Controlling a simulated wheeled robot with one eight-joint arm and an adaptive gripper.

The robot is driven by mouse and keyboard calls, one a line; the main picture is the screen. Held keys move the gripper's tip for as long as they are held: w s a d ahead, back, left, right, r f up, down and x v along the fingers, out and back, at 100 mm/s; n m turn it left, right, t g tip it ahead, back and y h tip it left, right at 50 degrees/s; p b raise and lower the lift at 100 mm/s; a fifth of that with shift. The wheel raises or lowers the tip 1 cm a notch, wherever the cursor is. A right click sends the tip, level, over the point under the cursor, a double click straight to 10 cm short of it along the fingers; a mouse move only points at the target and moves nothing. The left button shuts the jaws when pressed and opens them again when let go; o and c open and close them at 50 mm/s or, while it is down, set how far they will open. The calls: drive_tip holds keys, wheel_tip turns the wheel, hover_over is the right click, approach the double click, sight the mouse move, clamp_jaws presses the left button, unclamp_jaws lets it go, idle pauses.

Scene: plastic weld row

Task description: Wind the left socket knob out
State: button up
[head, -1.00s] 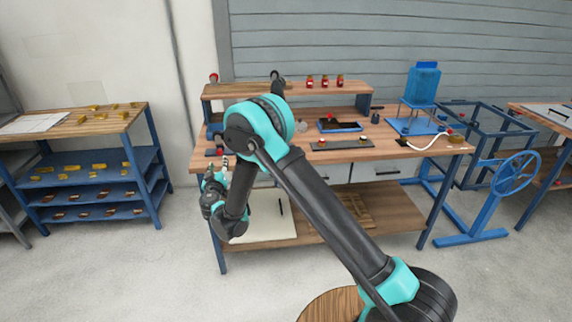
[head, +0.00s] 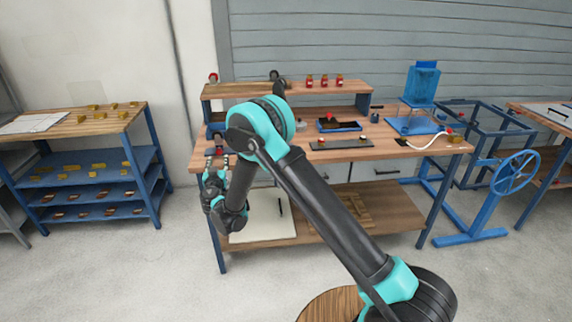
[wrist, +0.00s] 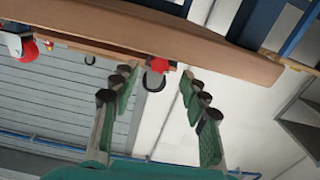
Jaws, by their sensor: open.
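My gripper (head: 216,162) is open and empty at the left front corner of the workbench (head: 285,158). In the wrist view its two fingers (wrist: 158,79) stand apart, with a small red part and a dark ring (wrist: 154,82) showing between them, beyond the tips. This red part sits by the wooden edge (wrist: 175,40), and nothing is gripped. A second red round knob (wrist: 29,50) on a pale mount is at the left of the wrist view. I cannot tell for sure which red part is the left socket knob. Its details are too small in the head view.
A raised shelf (head: 290,88) on the bench carries red jars (head: 324,80) and a red-topped fitting (head: 213,78) at its left end. A blue tray (head: 340,127) lies mid-bench. A blue rack (head: 88,175) stands left, with clear floor between.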

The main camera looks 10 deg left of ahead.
drive_tip(key=v, duration=1.2)
drive_tip(key=w+d+r+g+h, duration=0.1)
drive_tip(key=w+d+h, duration=0.1)
drive_tip(key=d, duration=0.6)
drive_tip(key=w+d+r+m+g+h, duration=0.1)
drive_tip(key=w+d+r+g+h, duration=0.1)
drive_tip(key=d, duration=0.7)
drive_tip(key=w+d+r+m+g+h, duration=0.1)
drive_tip(key=w+d+h, duration=0.1)
drive_tip(key=d, duration=0.7)
drive_tip(key=shift+w+r, duration=0.2)
drive_tip(key=shift+w, duration=0.15)
drive_tip(key=s+d+m+g+h, duration=0.1)
drive_tip(key=s+d+g, duration=0.25)
drive_tip(key=d, duration=0.65)
drive_tip(key=s+d+m+g, duration=0.15)
drive_tip(key=s+d, duration=0.35)
drive_tip(key=d, duration=0.6)
drive_tip(key=s+d+f+g+y, duration=0.1)
drive_tip(key=s+d+f+g, duration=0.1)
drive_tip(key=s, duration=0.8)
drive_tip(key=s+d+f+n+g+y, duration=0.1)
drive_tip(key=s+d, duration=0.4)
drive_tip(key=s, duration=0.5)
drive_tip(key=shift+d+f+g+y, duration=0.25)
drive_tip(key=shift+f+g+y, duration=0.25)
drive_tip(key=shift+g, duration=0.2)
